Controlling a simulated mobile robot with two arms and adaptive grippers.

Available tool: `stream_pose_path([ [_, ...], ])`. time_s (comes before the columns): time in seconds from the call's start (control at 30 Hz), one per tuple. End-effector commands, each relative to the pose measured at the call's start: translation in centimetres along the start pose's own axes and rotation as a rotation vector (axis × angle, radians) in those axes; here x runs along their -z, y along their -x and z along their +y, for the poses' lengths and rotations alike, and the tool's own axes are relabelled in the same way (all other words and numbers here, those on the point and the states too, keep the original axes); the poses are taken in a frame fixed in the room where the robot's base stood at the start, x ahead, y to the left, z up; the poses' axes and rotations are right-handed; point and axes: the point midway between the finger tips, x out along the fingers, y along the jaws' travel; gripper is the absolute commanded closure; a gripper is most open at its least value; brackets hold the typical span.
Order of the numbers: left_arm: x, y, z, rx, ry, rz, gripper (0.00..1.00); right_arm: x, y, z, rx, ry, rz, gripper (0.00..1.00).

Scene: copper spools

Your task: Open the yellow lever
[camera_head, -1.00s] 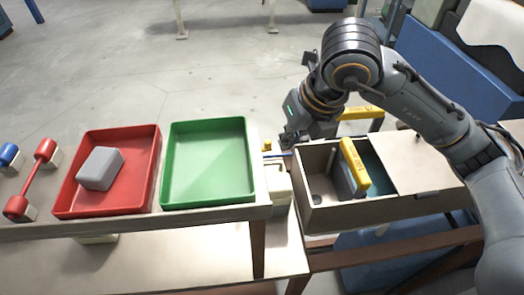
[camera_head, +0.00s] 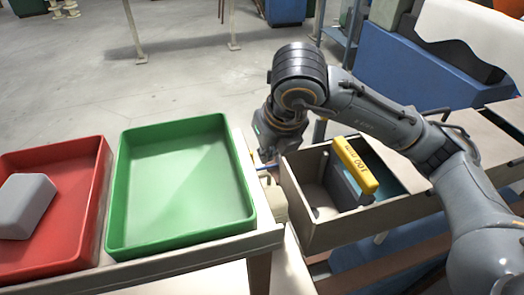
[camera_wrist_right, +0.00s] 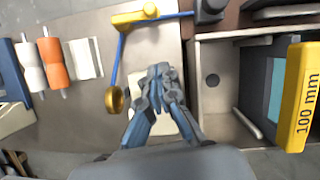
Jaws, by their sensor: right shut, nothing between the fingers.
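In the right wrist view a yellow lever piece (camera_wrist_right: 142,16) lies at the top on a pale plate, with thin blue rods running from it. One rod leads down to a brass-coloured ring (camera_wrist_right: 115,99). My right gripper (camera_wrist_right: 158,72) is shut and empty. Its fingertips are below the yellow piece in the picture and right of the ring, with a visible gap to both. In the head view the right gripper (camera_head: 265,160) is between the green tray and the open box, and the yellow lever cannot be made out there. My left gripper is out of view.
An open box (camera_head: 345,225) with a yellow "100 mm" handle (camera_head: 355,167) stands to the right. A green tray (camera_head: 180,190) and a red tray (camera_head: 85,215) holding a grey block (camera_head: 22,205) stand to the left. Orange and white rollers (camera_wrist_right: 52,62) show in the wrist view.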

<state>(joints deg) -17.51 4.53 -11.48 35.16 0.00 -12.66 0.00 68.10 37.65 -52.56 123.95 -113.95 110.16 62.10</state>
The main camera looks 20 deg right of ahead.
Motion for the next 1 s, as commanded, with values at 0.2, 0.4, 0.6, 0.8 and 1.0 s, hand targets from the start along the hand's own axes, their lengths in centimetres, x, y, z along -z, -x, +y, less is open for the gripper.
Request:
stream_pose_path([
  [0.2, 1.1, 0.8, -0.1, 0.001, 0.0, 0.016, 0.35, 0.1, -4.4, 0.0, 0.001, -0.002, 0.008, 1.0],
  [0.4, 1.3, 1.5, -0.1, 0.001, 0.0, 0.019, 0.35, 0.1, -8.6, 0.0, 0.001, 0.0, 0.006, 1.0],
  [0.6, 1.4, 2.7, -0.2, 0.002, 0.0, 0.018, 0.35, -2.8, -9.4, 0.0, 0.001, -0.001, 0.001, 1.0],
  [0.8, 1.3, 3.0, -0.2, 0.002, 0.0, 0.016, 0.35, -3.6, -10.0, 0.0, 0.0, 0.0, 0.001, 1.0],
  [1.0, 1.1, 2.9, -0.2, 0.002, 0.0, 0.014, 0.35, -3.7, -10.0, 0.0, 0.0, 0.001, 0.001, 1.0],
])
